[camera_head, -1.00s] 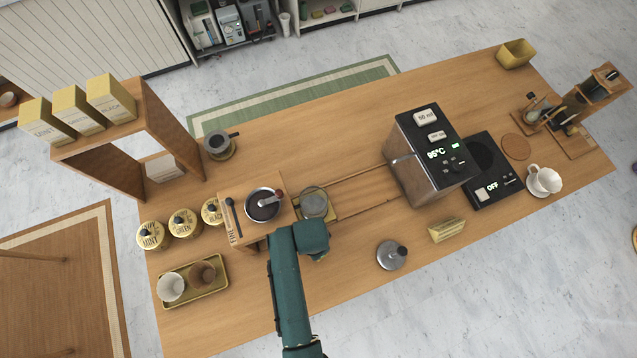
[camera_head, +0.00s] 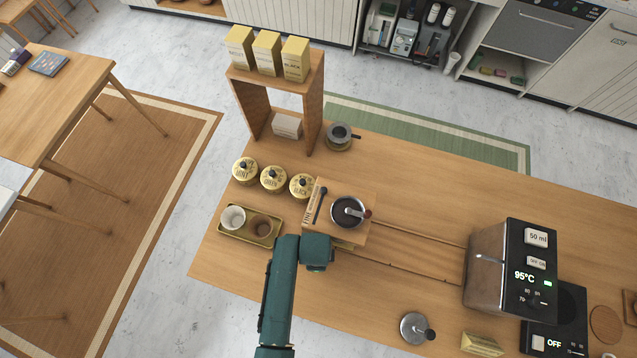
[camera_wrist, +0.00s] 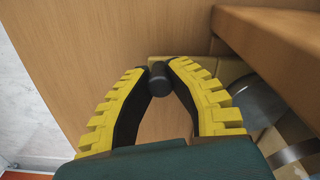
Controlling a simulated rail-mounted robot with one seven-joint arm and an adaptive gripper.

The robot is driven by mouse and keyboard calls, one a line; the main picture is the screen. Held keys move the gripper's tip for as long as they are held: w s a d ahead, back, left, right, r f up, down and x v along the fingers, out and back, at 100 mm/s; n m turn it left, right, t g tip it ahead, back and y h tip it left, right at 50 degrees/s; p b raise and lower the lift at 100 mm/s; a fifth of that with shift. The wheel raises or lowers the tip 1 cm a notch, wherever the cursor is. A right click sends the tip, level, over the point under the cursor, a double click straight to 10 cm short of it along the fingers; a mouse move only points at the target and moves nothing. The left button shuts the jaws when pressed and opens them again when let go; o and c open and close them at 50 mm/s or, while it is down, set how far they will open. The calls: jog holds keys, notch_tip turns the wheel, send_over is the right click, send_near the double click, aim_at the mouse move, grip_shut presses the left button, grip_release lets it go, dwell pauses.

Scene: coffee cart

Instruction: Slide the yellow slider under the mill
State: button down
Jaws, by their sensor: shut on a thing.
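The mill (camera_head: 345,212) is a wooden box with a dark bowl and crank on top. The yellow slider (camera_head: 343,244) shows only as a thin strip at the mill's front edge; the mill hides the rest. In the wrist view, my gripper (camera_wrist: 160,72) is shut on a dark cylindrical knob (camera_wrist: 159,84), in front of the slider's yellowish plate (camera_wrist: 200,68). A metal-rimmed round vessel (camera_wrist: 258,102) stands on the slider, partly under the mill's wooden edge (camera_wrist: 285,55). My arm hides the gripper in the head view.
Two rails (camera_head: 410,265) run from the mill to the coffee machine (camera_head: 500,275), with nothing on them. A tray (camera_head: 265,241) with two cups lies left of my arm. Several yellow canisters (camera_head: 273,179) stand close to the mill's left. A tamper (camera_head: 415,327) stands front right.

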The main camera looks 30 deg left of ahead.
jog(key=shift+a, duration=0.15)
jog(key=c, duration=0.9)
grip_release()
jog(key=shift+a, duration=0.15)
jog(key=shift+c, duration=0.2)
notch_tip(320, 180, up, 12)
